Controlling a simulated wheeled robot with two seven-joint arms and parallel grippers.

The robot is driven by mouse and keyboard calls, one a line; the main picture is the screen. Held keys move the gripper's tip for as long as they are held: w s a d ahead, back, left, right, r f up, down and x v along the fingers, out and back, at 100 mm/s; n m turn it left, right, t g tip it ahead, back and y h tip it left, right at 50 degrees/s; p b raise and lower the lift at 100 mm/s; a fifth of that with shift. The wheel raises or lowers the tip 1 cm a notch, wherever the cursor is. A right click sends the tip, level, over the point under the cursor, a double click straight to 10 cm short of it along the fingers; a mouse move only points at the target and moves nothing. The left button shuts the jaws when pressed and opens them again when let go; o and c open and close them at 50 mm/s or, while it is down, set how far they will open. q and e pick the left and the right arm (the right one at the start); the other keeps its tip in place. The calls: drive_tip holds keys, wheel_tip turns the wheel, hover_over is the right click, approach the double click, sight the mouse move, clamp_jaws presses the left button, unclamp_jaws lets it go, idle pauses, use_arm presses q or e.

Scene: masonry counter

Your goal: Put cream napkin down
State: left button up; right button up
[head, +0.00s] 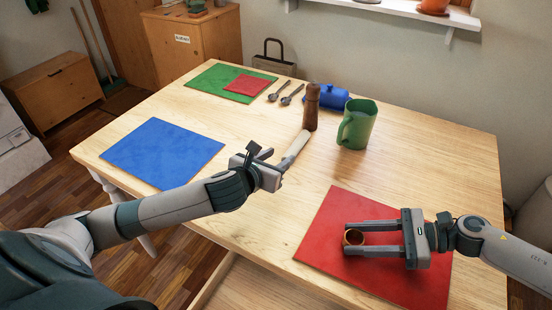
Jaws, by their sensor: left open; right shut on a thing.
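The cream napkin (296,148) is a narrow, elongated cream roll near the middle of the wooden table. It lies slanted, with its far end close to the base of the brown mill. My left gripper (274,165) is open at the near end of the napkin; I cannot tell whether its fingers touch it. My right gripper (360,238) is shut on a copper-coloured ring (353,237), held between its fingertips over the red mat (330,213). The gap between ring and mat is unclear.
A brown mill (311,108), a green jug (357,125) and a blue lidded dish (328,96) stand beyond the napkin. Two spoons (285,92) lie near a green mat (208,80) bearing a red cloth (250,84). A blue mat (160,150) lies left. Bare wood surrounds the napkin's right side.

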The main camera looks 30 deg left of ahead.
sight(292, 147)
use_arm(q)
drive_tip(key=shift+s+r, duration=0.15)
drive_tip(key=shift+s, duration=0.3)
drive_tip(key=shift+o, duration=0.5)
drive_tip(key=shift+w, duration=0.1)
drive_tip(key=shift+w+a, duration=0.3)
drive_tip(key=shift+w, duration=0.1)
drive_tip(key=shift+x, duration=3.35)
drive_tip(key=shift+d, duration=0.1)
